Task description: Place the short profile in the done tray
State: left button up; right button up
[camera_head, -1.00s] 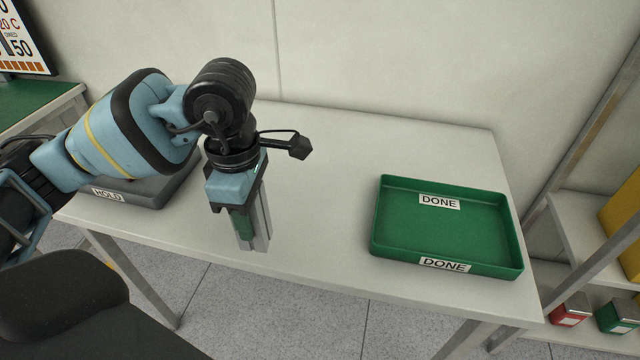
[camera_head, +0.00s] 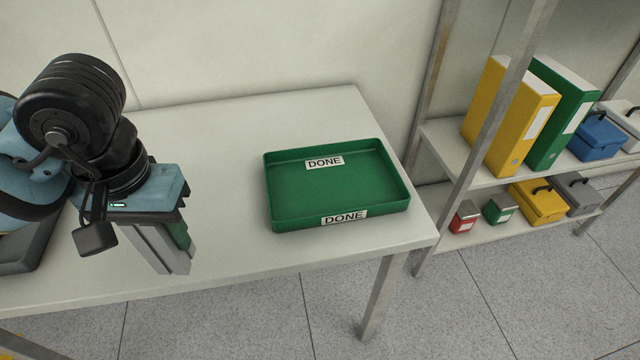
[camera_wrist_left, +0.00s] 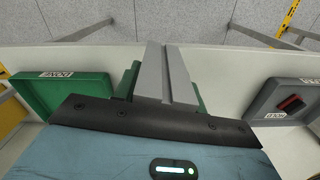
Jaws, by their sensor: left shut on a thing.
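My left gripper (camera_head: 168,232) is shut on the short profile (camera_head: 158,250), a light grey grooved bar that hangs downward from the green fingers. The profile also shows in the left wrist view (camera_wrist_left: 152,72), sticking out from between the fingers. The done tray (camera_head: 274,205) is a shallow green tray with two DONE labels, lying on the table to the right of the gripper. No object shows in it. The gripper and profile are apart from the tray. In the left wrist view the done tray (camera_wrist_left: 68,92) is at the left. My right gripper is out of view.
A grey HOLD tray (camera_wrist_left: 262,108) with a small dark and red item is at the right in the left wrist view. The light table (camera_head: 235,130) is clear around the done tray. A shelf (camera_head: 480,177) with binders and boxes stands right of the table.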

aim_at(332, 185)
jog(key=i+j, duration=0.75)
jog(key=i+z, duration=0.1)
jog(key=z, duration=1.2)
